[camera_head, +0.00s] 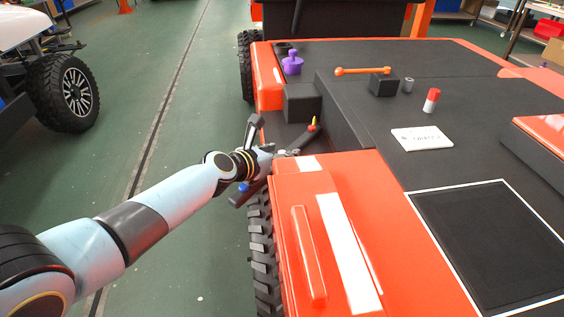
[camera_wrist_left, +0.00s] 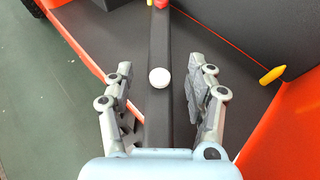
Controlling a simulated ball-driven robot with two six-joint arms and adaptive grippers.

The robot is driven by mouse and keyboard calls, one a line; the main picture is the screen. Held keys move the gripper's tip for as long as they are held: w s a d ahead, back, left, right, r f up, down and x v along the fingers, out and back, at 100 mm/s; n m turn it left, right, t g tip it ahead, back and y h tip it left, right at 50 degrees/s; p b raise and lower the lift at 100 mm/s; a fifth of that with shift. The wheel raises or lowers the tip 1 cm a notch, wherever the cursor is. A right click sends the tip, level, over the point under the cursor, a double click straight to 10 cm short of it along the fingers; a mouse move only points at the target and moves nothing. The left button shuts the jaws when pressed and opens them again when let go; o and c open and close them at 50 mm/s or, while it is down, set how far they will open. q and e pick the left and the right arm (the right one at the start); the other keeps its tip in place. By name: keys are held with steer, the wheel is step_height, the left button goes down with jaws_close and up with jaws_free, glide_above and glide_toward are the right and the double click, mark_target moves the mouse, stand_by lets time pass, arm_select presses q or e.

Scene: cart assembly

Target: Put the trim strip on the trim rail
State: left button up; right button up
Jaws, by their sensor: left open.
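A long dark bar, which I take for the trim strip, lies on the side step of the cart; its far part shows in the head view (camera_head: 303,138). In the left wrist view the bar (camera_wrist_left: 158,45) has a white round spot and a red far end. My left gripper (camera_wrist_left: 160,85) is open, with one finger on each side of the bar, apart from it. In the head view the left gripper (camera_head: 280,153) is small and partly hidden behind the orange fender. I cannot tell the trim rail apart from the bar. My right gripper is not in view.
The orange fender (camera_head: 285,225) rises close by the gripper. A black block (camera_head: 302,103) stands beyond the bar. A yellow peg (camera_wrist_left: 272,75) shows right of the fingers. A purple knob (camera_head: 292,63), an orange wrench-like part (camera_head: 362,71) and a white card (camera_head: 421,139) lie on the deck.

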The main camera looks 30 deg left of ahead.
arm_select(q)
jaws_close()
steer(key=shift+r, duration=0.2)
stand_by(0.4)
